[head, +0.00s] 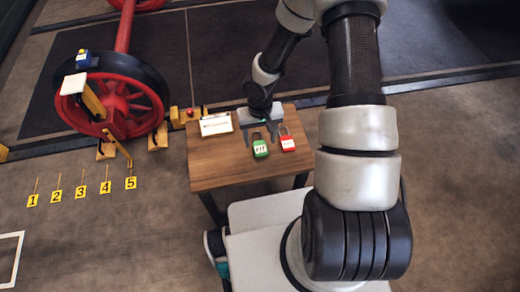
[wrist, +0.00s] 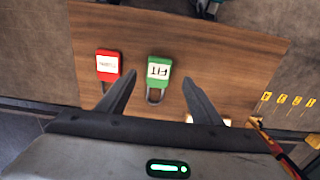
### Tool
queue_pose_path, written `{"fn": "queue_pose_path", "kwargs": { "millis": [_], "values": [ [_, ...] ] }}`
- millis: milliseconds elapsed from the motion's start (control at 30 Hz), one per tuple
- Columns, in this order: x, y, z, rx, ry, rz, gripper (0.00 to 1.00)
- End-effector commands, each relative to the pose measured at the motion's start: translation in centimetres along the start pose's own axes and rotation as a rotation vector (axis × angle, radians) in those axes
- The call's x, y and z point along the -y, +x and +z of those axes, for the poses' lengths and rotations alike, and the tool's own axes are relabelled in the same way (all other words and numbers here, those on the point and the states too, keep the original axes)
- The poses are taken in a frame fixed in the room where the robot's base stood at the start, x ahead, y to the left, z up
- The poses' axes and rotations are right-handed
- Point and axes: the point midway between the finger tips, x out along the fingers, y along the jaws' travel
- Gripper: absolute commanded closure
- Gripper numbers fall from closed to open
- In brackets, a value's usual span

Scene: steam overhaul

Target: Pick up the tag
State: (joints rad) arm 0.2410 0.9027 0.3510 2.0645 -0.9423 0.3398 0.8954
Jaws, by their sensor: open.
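Two padlock-shaped tags lie on a small wooden table (head: 225,170). The green tag (head: 260,150) has a white label reading FIT, and it also shows in the wrist view (wrist: 158,70). The red tag (head: 287,143) has a white label I cannot read surely, and it shows in the wrist view (wrist: 108,66) left of the green one. My gripper (head: 262,140) is open and empty above the table. In the wrist view, its fingers (wrist: 159,80) stand either side of the green tag's shackle, which points toward my palm. The height gap is hard to tell.
A white card or tray (head: 216,124) lies at the table's far left corner. A red wheel (head: 118,100) on an axle stands left of the table. Several numbered yellow markers (head: 81,192) stand on the floor there. The table's front left is clear.

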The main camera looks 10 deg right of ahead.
Motion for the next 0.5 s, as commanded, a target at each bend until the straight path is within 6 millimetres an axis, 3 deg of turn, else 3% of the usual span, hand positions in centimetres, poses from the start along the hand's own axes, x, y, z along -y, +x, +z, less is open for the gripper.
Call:
{"fn": "queue_pose_path", "kwargs": {
  "millis": [300,500],
  "values": [
    [-0.2,4.0,0.3,0.002,0.001,0.0,0.41],
    [-0.2,5.4,0.2,0.0,0.0,0.0,0.41]
  ]
}}
